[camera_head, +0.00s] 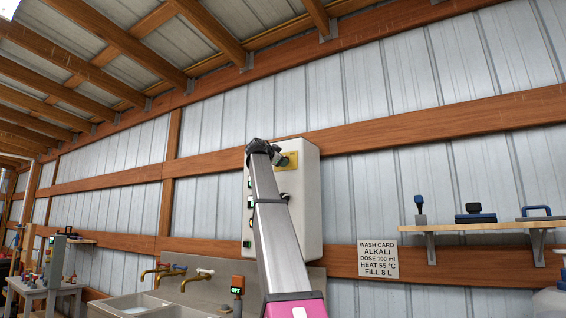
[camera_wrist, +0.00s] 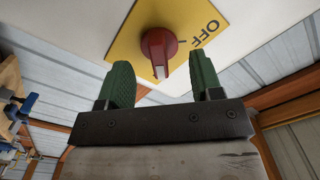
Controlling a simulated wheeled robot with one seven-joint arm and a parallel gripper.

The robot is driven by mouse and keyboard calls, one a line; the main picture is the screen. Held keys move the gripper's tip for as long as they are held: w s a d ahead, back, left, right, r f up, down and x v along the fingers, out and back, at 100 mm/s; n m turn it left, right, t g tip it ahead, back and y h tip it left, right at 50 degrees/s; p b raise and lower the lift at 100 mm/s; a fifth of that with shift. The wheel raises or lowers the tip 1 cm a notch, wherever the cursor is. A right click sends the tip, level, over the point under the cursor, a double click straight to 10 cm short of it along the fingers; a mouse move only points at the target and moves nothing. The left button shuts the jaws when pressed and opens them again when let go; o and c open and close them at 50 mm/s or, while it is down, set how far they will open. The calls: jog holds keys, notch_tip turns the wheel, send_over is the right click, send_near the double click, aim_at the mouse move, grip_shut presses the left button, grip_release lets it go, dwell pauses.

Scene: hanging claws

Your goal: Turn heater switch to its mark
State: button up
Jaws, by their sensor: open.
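A white cabinet (camera_head: 308,205) hangs on the wall, partly hidden by my arm. A yellow plate (camera_head: 291,158) sits near its top. In the wrist view a red rotary knob (camera_wrist: 159,48) stands on the yellow plate (camera_wrist: 130,38). Black "OFF" lettering and a short black line are to the knob's right. I cannot tell whether this knob is the heater switch. My gripper (camera_wrist: 161,66) is open, its green fingers on either side of the knob with gaps visible. How deep the knob sits between them is unclear. In the head view my gripper (camera_head: 277,156) is at the plate.
A wash card (camera_head: 378,260) reads alkali, dose 100 ml, heat 55 °C, fill 8 L. A shelf (camera_head: 480,226) with blue-handled tools is on the right.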

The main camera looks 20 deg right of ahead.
jog(key=v, duration=0.3)
jog(key=shift+s+a, duration=0.3)
dwell(0.6)
